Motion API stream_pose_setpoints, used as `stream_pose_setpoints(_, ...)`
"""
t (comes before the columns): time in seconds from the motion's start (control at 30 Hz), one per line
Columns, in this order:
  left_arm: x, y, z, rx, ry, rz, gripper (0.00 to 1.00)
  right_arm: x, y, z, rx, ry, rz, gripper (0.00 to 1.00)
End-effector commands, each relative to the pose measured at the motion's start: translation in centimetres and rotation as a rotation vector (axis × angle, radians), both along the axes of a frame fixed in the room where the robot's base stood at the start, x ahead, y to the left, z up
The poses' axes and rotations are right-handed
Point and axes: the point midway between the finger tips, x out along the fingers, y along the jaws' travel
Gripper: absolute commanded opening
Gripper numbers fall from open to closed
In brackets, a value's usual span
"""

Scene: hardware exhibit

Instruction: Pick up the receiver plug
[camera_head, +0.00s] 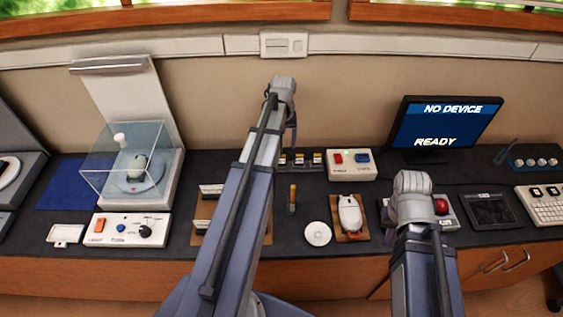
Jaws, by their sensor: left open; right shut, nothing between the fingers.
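I cannot make out the receiver plug for certain. A small upright piece with an orange top (292,193) stands on the dark counter, right of my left arm; I cannot tell if it is the plug. A white mouse (349,212) lies on a wooden board (363,235) to its right. My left arm rises through the middle and bends at the back; its gripper is hidden behind it. My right arm comes up at the lower right and bends in front of a box with a red button (441,206); its gripper is also hidden.
The monitor (434,124) reads "NO DEVICE READY". A clear case (97,171) stands at the left behind a switch box (105,230). A box with red and blue buttons (350,173) stands at the back. A white disc (317,234) lies near the front edge.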

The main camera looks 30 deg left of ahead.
Motion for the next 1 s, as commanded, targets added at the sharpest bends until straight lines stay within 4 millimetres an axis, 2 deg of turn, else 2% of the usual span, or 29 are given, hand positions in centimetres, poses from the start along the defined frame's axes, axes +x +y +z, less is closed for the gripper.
stream_pose_setpoints(0.23,0.0,0.4,-0.4,-0.001,-0.002,0.009,0.72,0.0,0.0,-0.4,0.000,0.000,0.000,0.00)
stream_pose_setpoints(0.5,0.0,0.4,-2.7,0.000,-0.001,0.008,0.72,0.0,0.0,-2.7,0.000,0.000,0.000,0.00)
stream_pose_setpoints(0.77,0.0,0.4,-3.0,0.000,-0.001,0.008,0.72,0.0,0.0,-3.0,0.000,0.000,0.000,0.00)
stream_pose_setpoints(1.0,-0.1,0.5,-5.6,0.000,-0.001,0.008,0.72,0.0,0.0,-5.6,0.000,0.000,0.000,0.00)
